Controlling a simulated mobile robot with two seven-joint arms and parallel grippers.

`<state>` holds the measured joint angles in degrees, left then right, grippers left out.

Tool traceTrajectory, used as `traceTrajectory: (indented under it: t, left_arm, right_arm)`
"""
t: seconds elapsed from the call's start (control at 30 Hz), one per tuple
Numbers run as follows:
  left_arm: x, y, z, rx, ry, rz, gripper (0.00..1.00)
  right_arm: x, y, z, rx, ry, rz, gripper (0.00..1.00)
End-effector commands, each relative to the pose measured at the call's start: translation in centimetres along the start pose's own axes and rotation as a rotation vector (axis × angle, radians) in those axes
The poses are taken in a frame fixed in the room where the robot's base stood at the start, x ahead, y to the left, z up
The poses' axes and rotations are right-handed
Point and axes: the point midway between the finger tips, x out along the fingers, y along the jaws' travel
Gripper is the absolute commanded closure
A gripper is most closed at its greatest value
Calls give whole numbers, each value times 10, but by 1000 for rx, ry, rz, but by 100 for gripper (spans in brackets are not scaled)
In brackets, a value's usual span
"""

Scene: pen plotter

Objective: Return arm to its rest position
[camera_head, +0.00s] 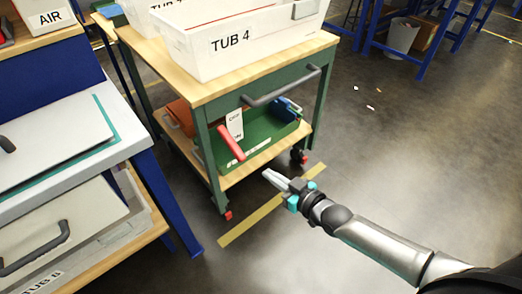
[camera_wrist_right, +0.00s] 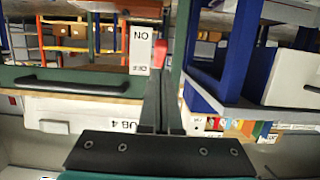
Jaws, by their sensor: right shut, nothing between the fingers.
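My right arm (camera_head: 385,240) reaches in from the lower right of the head view. Its gripper (camera_head: 268,175) is shut and empty, its pale fingers pointing up and left toward the cart's lower shelf. It appears in front of the cart and apart from it, over the floor. In the right wrist view the closed dark fingers (camera_wrist_right: 158,85) point up the picture, with a red handle (camera_wrist_right: 159,54) showing just past their tips. I cannot tell how far the tips are from that handle. My left gripper is not in view.
The green-framed cart (camera_head: 200,165) holds a white tub marked TUB 4 (camera_head: 215,60) on top. Below sit a green bin (camera_head: 265,143), a white tag (camera_head: 235,124) and the red handle (camera_head: 230,143). A blue-legged bench (camera_head: 165,200) stands left. Floor (camera_head: 430,130) at right is open.

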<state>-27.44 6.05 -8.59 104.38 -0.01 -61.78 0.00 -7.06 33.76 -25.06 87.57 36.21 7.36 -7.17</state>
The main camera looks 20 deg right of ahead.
Motion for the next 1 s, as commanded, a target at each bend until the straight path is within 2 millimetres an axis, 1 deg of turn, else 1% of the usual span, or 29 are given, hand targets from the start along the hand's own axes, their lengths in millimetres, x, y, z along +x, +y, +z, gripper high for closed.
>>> traceTrajectory:
  t: [0.17,0.27,0.37,0.47,0.5,0.57,0.6,0.67,0.7,0.77,0.8,0.87,0.9,0.97,1.0]
  left_arm:
    - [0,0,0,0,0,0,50]
    - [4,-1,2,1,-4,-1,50]
    - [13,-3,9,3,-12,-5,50]
    - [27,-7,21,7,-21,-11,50]
    - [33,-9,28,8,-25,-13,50]
    - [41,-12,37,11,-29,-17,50]
    - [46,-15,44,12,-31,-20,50]
    - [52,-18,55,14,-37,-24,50]
    - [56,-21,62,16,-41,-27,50]
    - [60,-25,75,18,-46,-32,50]
    - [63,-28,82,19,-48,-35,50]
    - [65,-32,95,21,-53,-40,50]
    - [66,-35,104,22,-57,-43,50]
    - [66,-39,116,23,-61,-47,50]
    - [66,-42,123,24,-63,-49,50]
  right_arm:
    - [0,0,0,0,-2,1,100]
    - [-2,3,9,0,-27,13,100]
    - [-7,10,31,-3,-94,45,100]
    - [-20,17,69,-7,-204,88,100]
    - [-28,19,86,-7,-256,106,100]
    - [-41,21,113,-7,-336,129,100]
    - [-51,21,130,-6,-389,143,100]
    - [-68,18,156,-1,-472,161,100]
    - [-81,16,173,2,-528,172,100]
    - [-102,9,198,7,-613,184,100]
    - [-117,3,214,13,-671,190,100]
    - [-142,-8,236,22,-758,195,100]
    - [-158,-16,250,28,-815,197,100]
    - [-183,-29,268,35,-893,196,100]
    - [-198,-37,278,40,-941,195,100]
